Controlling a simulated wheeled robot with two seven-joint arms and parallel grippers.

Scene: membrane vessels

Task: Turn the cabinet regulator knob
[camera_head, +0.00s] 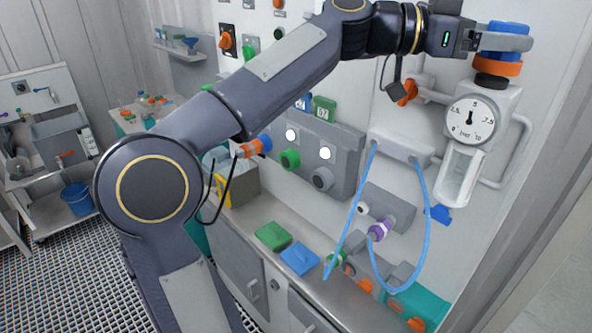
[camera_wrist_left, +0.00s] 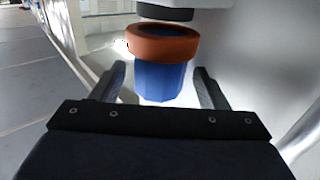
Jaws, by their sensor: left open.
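The regulator knob (camera_head: 509,28) is blue with an orange collar (camera_head: 498,66) and sits on top of the gauge unit at the upper right. In the left wrist view the blue knob (camera_wrist_left: 160,84) lies between the two fingers, below its orange ring. My left gripper (camera_head: 507,42) is open around the knob, one finger crossing in front of it. The wrist view shows the fingers of the left gripper (camera_wrist_left: 162,82) spread on either side, with gaps beside the knob. The round dial (camera_head: 471,120) has a black needle. My right gripper is not in view.
An orange valve handle (camera_head: 407,92) sits left of the gauge. A grey panel (camera_head: 310,150) with green and grey knobs is on the wall. Blue tubes (camera_head: 420,200) loop below. A counter (camera_head: 265,215) holds green and blue blocks. My left arm crosses the view.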

